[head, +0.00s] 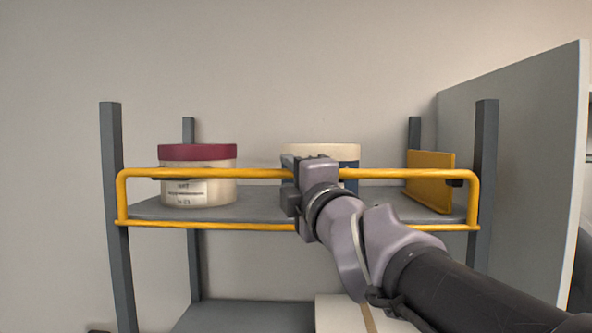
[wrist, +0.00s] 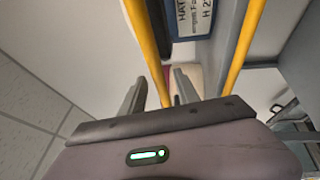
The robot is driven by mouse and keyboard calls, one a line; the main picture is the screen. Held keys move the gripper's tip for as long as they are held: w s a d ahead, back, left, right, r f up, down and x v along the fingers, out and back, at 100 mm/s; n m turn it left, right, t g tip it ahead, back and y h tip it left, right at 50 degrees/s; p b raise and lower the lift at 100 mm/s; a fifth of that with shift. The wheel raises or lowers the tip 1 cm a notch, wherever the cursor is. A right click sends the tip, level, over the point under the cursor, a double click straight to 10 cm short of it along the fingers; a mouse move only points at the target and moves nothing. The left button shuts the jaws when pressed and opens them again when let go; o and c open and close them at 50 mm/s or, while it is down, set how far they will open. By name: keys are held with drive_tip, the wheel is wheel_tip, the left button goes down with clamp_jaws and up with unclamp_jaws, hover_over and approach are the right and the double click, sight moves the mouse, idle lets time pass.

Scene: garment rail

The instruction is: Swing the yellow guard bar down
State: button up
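The yellow guard bar (head: 255,173) is a rounded frame across the front of the shelf, raised, its top rail level and its lower rail along the shelf edge. My gripper (head: 289,180) is at the middle of the top rail, one finger above it and one below. In the wrist view the top rail (wrist: 148,42) runs between the fingers of my gripper (wrist: 160,88), which stand apart with gaps beside the rail. Any contact is hard to tell. The lower rail (wrist: 246,42) shows further right there.
On the shelf (head: 258,208) behind the bar stand a cream round box with a red lid (head: 197,176), a blue round box with a cream lid (head: 348,160), partly hidden by my gripper, and an orange-yellow panel (head: 430,181). A grey wall panel (head: 530,165) stands close on the right.

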drive_tip(key=shift+w+a+r, duration=0.15)
drive_tip(key=shift+w+a, duration=0.1)
drive_tip(key=shift+w, duration=0.6)
drive_tip(key=shift+s, duration=0.15)
clamp_jaws()
idle(0.7)
